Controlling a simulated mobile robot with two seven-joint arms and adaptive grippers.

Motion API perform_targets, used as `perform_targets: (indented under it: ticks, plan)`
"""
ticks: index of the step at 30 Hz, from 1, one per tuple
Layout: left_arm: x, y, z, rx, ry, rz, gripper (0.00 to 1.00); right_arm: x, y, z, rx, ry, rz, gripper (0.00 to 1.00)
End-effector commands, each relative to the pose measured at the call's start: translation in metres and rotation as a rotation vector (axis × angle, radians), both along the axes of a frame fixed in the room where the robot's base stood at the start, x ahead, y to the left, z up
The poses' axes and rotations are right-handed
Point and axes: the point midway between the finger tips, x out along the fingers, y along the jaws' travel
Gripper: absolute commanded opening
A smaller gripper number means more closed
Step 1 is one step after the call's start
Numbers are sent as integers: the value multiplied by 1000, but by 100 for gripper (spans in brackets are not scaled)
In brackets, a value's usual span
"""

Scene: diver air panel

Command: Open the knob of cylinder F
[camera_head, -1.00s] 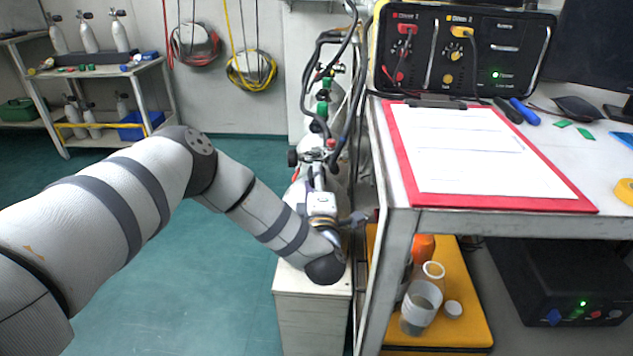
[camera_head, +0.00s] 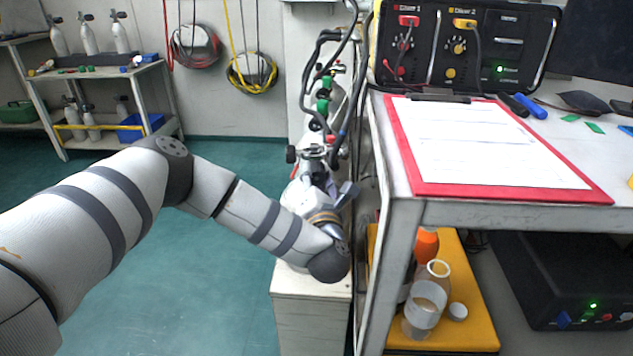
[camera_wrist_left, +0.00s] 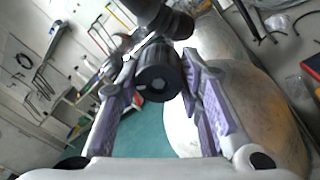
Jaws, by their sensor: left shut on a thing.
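In the left wrist view, a ribbed black valve knob (camera_wrist_left: 158,78) sits between the two purple-grey fingers of my left gripper (camera_wrist_left: 156,84). The fingers are shut on it from both sides. A pale, rounded cylinder (camera_wrist_left: 265,115) stands beside the knob on the right. No letter on it is readable. In the head view, my left gripper (camera_head: 330,178) is at the near end of the cylinder row, and its wrist hides much of the nearest cylinder (camera_head: 298,198). The held knob cannot be made out clearly there. My right gripper is not in view.
Hoses (camera_head: 322,60) and more valves run along the row behind my gripper. The workbench (camera_head: 400,215) stands close on the right, with a red clipboard (camera_head: 410,150) and an air panel (camera_head: 470,45). The green floor (camera_head: 190,290) at left is clear.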

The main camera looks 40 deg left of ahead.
Motion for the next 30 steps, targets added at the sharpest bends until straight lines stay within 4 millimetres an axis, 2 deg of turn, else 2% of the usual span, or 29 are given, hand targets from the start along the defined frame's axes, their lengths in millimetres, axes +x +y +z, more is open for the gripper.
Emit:
perform_targets:
  ticks: [30]
  plan:
    - [2,-2,-3,-745,-613,-1,6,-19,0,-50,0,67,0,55]
